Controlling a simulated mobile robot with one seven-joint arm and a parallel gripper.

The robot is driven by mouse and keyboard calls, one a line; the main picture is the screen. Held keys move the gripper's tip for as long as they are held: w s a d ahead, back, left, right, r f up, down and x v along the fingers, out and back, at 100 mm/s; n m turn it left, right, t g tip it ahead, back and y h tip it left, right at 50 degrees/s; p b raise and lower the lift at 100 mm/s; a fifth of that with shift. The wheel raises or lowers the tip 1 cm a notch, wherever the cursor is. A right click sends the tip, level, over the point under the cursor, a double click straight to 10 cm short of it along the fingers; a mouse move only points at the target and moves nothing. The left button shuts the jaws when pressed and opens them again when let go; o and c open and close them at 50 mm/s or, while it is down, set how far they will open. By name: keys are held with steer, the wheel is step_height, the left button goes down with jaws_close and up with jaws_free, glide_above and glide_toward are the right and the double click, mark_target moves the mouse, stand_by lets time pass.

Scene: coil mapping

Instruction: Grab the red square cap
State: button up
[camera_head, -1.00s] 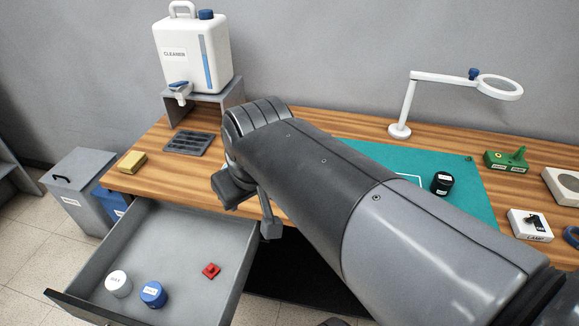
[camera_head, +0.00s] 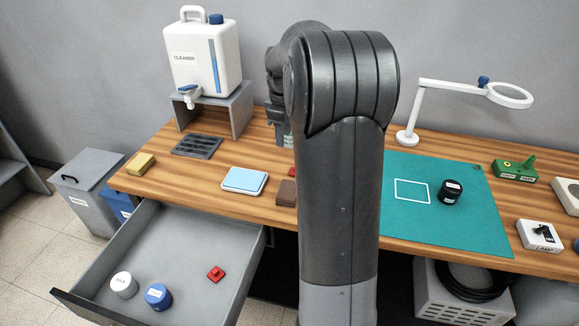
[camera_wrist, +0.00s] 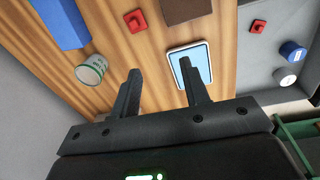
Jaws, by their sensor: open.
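A red square cap with a raised knob (camera_head: 216,274) lies in the open drawer; it also shows at the upper right of the wrist view (camera_wrist: 257,26). A second, similar red piece (camera_wrist: 137,20) lies on the wooden table near the brown block; in the head view only a sliver of it (camera_head: 292,171) shows beside my arm. My gripper (camera_wrist: 161,70) is open and empty above the table, with both red pieces beyond its fingertips. In the head view my arm mostly hides it.
The open drawer (camera_head: 190,235) also holds a white jar (camera_head: 124,285) and a blue jar (camera_head: 158,296). On the table are a brown block (camera_head: 286,193), a light-blue pad (camera_head: 244,180) and a green-and-white container (camera_wrist: 90,70) close left of my fingers. The cleaner jug (camera_head: 203,60) stands behind.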

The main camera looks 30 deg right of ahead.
steer(key=w+d+f+n, duration=0.1)
steer(key=w+d+f, duration=0.2)
steer(key=d+f, duration=0.3)
steer(key=shift+g, duration=0.3)
steer(key=f, duration=1)
steer(key=shift+s+f, duration=0.2)
steer(key=shift+s, duration=0.05)
jaws_close()
